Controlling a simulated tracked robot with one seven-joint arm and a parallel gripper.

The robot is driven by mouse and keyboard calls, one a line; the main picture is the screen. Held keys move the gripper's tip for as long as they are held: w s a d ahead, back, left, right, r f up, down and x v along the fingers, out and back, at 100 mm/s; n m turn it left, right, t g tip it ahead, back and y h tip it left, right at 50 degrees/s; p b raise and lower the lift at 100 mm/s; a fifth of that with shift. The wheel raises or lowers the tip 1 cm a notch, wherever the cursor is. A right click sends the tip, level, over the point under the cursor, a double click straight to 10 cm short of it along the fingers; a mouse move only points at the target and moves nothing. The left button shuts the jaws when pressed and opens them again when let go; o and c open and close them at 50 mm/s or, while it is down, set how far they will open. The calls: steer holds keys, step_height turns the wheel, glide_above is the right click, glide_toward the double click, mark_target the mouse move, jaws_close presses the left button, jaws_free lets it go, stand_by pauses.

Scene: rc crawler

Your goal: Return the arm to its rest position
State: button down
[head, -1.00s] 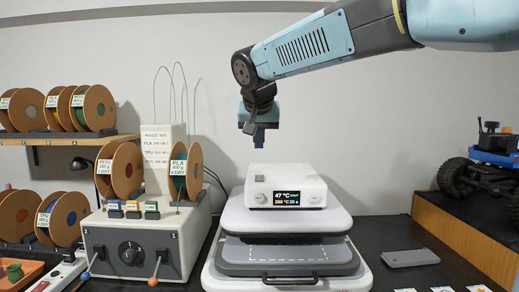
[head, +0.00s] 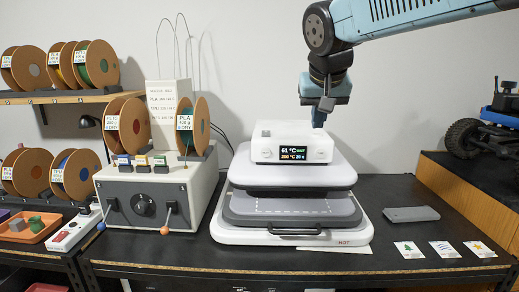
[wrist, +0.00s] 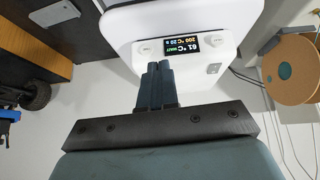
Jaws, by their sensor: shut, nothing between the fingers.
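My arm reaches in from the upper right in the head view. My gripper (head: 319,122) points down, just above the right end of the heat press's white control box (head: 270,146). In the wrist view my gripper (wrist: 158,72) has its two blue-grey fingers together and empty, with the box's lit display (wrist: 183,46) beyond them. The display (head: 293,153) reads 61 °C over 200 °C. The press (head: 290,235) has its upper plate raised above the lower one. Whether the fingertips touch the box I cannot tell.
A filament station (head: 160,200) with levers and spools stands left of the press. A grey slab (head: 411,214) and several picture cards (head: 409,250) lie to the right. An RC crawler (head: 490,135) stands on a wooden block (head: 465,205) at the right edge. Bare wall is behind.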

steer(key=s+d+f, duration=0.5)
steer(key=s+f, duration=0.1)
steer(key=s, duration=0.2)
steer(key=s+d+f+g, duration=0.1)
steer(key=s+d+f, duration=0.4)
steer(key=s+f, duration=0.2)
steer(key=shift+s+y, duration=0.3)
steer(key=shift+s, duration=0.2)
